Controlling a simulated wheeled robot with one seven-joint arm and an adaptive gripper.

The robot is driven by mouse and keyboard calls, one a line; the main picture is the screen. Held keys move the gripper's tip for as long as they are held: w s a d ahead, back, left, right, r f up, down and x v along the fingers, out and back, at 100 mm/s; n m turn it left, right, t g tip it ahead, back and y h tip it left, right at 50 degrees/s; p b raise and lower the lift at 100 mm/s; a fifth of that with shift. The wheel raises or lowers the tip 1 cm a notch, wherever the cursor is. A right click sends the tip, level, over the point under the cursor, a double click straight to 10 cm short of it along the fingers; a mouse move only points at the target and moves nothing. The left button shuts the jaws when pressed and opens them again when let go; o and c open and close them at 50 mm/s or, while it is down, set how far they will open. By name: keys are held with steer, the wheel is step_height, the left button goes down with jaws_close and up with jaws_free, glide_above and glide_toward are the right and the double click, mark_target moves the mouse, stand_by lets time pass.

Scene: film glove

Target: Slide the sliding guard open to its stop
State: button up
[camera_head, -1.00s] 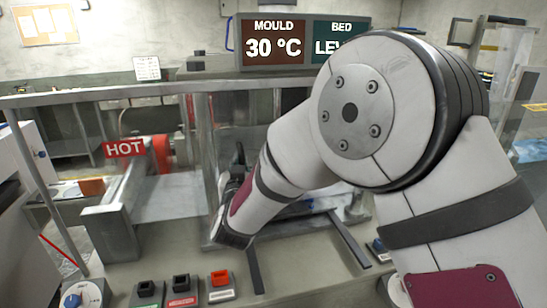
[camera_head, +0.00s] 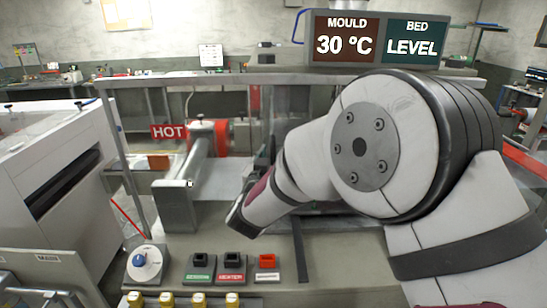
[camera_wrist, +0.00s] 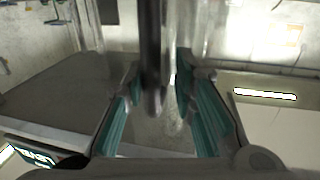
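The sliding guard (camera_head: 284,112) appears as a clear panel with pale edges, standing under the machine's long top rail behind my arm. My arm hides much of it. In the wrist view a dark upright bar (camera_wrist: 151,60), which looks like the guard's handle, stands between the fingers of my gripper (camera_wrist: 161,105). The teal finger pads are apart, with a gap visible at least on the right of the bar. I cannot tell whether the left pad touches it. In the head view the fingers are mostly hidden by my wrist.
A grey top rail (camera_head: 200,82) crosses above the machine. A HOT sign (camera_head: 168,131) hangs left of my wrist, above a metal block (camera_head: 175,205). Several buttons and a blue knob (camera_head: 146,257) line the front panel. A display (camera_head: 375,42) reads 30 °C and LEVEL.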

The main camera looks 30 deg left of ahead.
steer(key=shift+d, duration=0.1)
steer(key=v, duration=1.2)
stand_by(0.4)
steer(key=w+d+r+g, duration=0.1)
steer(key=w+d+r, duration=0.3)
steer(key=w+r, duration=0.1)
steer(key=w+d+r+g, duration=0.15)
steer(key=d+r, duration=0.25)
steer(key=d, duration=0.6)
steer(key=d+r+g, duration=0.3)
steer(key=d, duration=0.8)
steer(key=s+d+f+m+g+h, duration=0.2)
steer(key=s+d+h, duration=0.1)
steer(key=s+d, duration=0.8)
steer(key=s+d+f+m+g+h+b, duration=0.1)
steer(key=s+d+f+m+g+h, duration=0.1)
steer(key=s+d, duration=0.8)
steer(key=d+g+h, duration=0.1)
steer(key=d+h, duration=0.1)
steer(key=d, duration=0.3)
steer(key=shift+s+d+f+m, duration=0.2)
steer(key=shift+s+d+m, duration=0.1)
steer(key=shift+s+d, duration=0.1)
